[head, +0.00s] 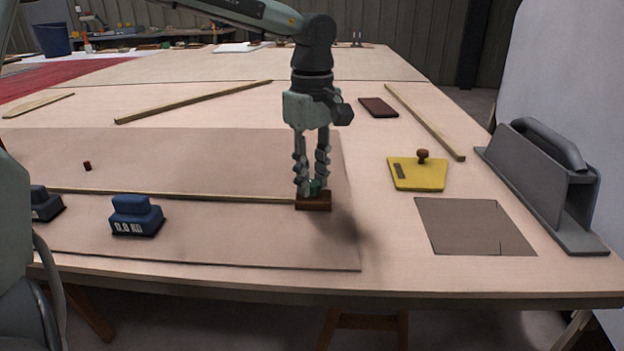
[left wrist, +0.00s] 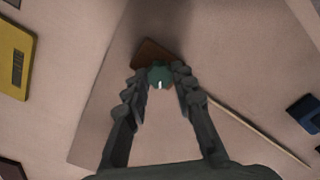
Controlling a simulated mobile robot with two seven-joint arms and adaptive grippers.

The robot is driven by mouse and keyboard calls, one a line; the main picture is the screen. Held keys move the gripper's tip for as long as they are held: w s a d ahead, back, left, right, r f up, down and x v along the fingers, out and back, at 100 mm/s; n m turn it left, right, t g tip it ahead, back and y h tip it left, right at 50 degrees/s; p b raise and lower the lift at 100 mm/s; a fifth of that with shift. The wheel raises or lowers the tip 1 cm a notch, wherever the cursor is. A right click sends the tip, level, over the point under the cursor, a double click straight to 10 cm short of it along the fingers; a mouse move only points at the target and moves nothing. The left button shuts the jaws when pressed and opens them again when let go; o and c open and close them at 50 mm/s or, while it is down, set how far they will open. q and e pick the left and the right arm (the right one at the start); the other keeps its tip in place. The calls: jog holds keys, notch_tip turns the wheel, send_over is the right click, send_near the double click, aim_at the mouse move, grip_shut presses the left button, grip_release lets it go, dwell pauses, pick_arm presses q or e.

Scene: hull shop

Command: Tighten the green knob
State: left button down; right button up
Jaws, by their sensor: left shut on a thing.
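The green knob (left wrist: 159,76) sits on a small reddish-brown block (head: 314,203) at the right end of a thin wooden strip (head: 180,194). My left gripper (head: 311,188) points straight down over the block, its fingers shut on the knob from both sides. In the head view the knob is mostly hidden between the fingertips. The left wrist view shows the knob between the two fingertips, with a small white mark on it, and the brown block (left wrist: 152,53) just beyond. My right gripper is in neither view.
Blue weights (head: 136,215) stand on the brown sheet (head: 200,158) at left. Right of the gripper are a yellow plate with a brown knob (head: 425,176), a thin flat sheet (head: 465,226) and a grey handled tool (head: 540,185). Wooden battens (head: 195,101) lie farther back.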

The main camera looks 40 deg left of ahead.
pick_arm(q)
jog(key=shift+m, duration=1.9)
jog(key=m, duration=0.3)
jog(key=shift+m, duration=3)
jog(key=shift+w, duration=0.1)
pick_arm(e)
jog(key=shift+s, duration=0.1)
pick_arm(q)
jog(key=c, duration=1.3)
grip_release()
